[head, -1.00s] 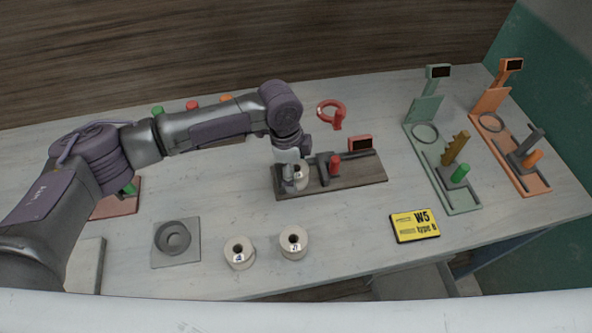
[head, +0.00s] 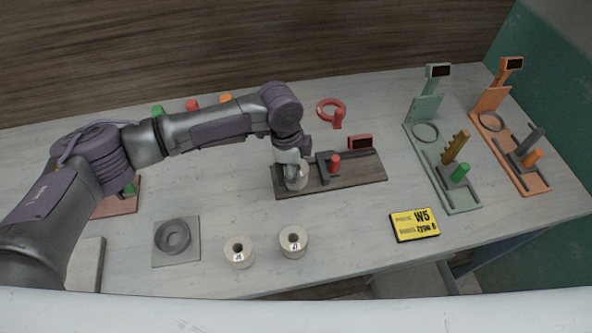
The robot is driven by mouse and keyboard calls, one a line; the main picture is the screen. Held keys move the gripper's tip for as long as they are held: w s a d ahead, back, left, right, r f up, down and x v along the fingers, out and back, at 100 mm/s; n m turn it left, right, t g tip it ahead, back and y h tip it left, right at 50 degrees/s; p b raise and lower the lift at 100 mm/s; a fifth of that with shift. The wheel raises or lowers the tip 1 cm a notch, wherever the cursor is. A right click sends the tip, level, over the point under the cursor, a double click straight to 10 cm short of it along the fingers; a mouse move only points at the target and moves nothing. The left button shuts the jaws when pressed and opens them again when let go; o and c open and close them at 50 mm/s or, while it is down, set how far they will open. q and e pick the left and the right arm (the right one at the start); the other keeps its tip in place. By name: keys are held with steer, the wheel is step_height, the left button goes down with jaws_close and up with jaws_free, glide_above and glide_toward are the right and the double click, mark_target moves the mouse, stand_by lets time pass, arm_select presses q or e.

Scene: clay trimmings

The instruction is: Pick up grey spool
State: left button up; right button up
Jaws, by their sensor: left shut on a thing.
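A pale grey-beige spool (head: 303,178) stands at the left end of a dark brown base (head: 353,182) in the head view. My left gripper (head: 297,182) reaches down from above and is shut on this spool, hiding much of its top and left side. The spool still appears to be at the level of the base; I cannot tell whether it touches it. Two more pale spools with dark centre holes and small labels stand at the front, a left one (head: 239,261) and a right one (head: 293,250). My right gripper is not in view.
The brown base carries a red peg (head: 334,163) and a small red display. A grey square plate with a round cup (head: 164,257) lies at front left. A yellow W5 sign (head: 414,234), a green stand (head: 456,206) and an orange stand (head: 529,187) are at right.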

arm_select(q)
steer(key=shift+r, duration=0.5)
step_height(320, 180, up, 3)
steer(key=shift+f+b, duration=0.2)
steer(key=shift+b, duration=0.35)
steer(key=s+d+r+b, duration=0.1)
steer(key=s+d+r, duration=0.2)
steer(key=d+r, duration=0.4)
steer(key=d, duration=0.4)
steer(key=shift+d+r+b, duration=0.15)
steer(key=shift+r+b, duration=0.1)
steer(key=shift+b, duration=0.05)
